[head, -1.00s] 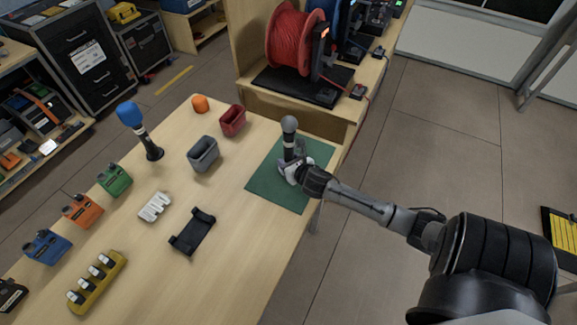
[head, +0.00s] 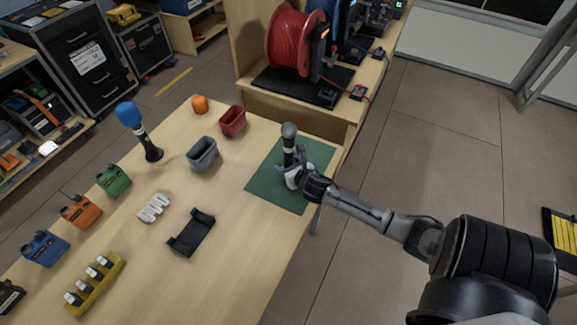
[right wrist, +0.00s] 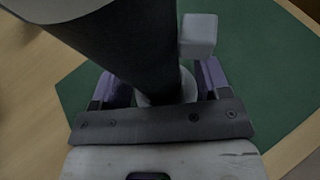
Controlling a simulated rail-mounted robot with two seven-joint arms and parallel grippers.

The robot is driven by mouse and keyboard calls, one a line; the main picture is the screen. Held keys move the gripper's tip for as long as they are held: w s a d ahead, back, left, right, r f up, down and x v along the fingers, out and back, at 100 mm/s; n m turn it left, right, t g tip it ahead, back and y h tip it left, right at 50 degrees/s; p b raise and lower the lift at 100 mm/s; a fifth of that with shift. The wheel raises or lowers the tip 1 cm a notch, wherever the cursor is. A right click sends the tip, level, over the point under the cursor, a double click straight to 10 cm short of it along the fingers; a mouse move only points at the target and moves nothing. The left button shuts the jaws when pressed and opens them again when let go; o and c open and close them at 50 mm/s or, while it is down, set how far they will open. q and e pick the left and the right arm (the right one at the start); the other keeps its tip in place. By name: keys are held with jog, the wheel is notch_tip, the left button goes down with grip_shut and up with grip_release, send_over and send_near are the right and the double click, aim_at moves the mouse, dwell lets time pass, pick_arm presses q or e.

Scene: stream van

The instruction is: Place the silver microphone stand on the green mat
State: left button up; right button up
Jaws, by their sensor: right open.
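The silver microphone stand, with a grey round head (head: 289,131) and a dark body, is upright over the green mat (head: 268,190). It seems to rest on the mat, but my gripper hides its foot in the head view. In the right wrist view the dark body (right wrist: 135,45) passes between my fingers, with a pale round part at its lower end. My right gripper (head: 287,166) is open, low over the mat, with its fingers on either side of the stand. My left gripper is not in view.
A blue-headed microphone (head: 130,116) stands at the table's far left. A grey bin (head: 202,155), a red bin (head: 232,121) and an orange item (head: 200,104) are left of the mat. A black cradle (head: 191,234) lies nearer. A red cable reel (head: 297,42) stands behind.

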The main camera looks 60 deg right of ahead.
jog(key=shift+s+r, duration=0.15)
jog(key=shift+r, duration=0.05)
jog(key=p+v, duration=0.2)
jog(key=v, duration=0.8)
jog(key=shift+s+a+r, duration=0.1)
jog(key=shift+s+r, duration=0.05)
jog(key=shift+s, duration=0.1)
jog(key=shift+s+a+r, duration=0.1)
jog(key=shift+s+a, duration=0.05)
jog(key=shift+s, duration=0.1)
jog(key=shift+s+a+m+p, duration=0.25)
jog(key=shift+m+p, duration=0.05)
jog(key=s+a+m+g+y, duration=0.2)
jog(key=s+a+m+g, duration=0.1)
jog(key=a+m, duration=0.5)
jog(key=s+a+m+g+y, duration=0.2)
jog(key=s+a+m, duration=0.4)
jog(key=a+m, duration=0.2)
jog(key=s+a+f+m+g+y, duration=0.1)
jog(key=s+a+m+g+y, duration=0.1)
jog(key=s+a+m, duration=0.3)
jog(key=a+m+g, duration=0.1)
jog(key=a+m, duration=0.2)
jog(key=m, duration=0.4)
jog(key=shift+g, duration=0.3)
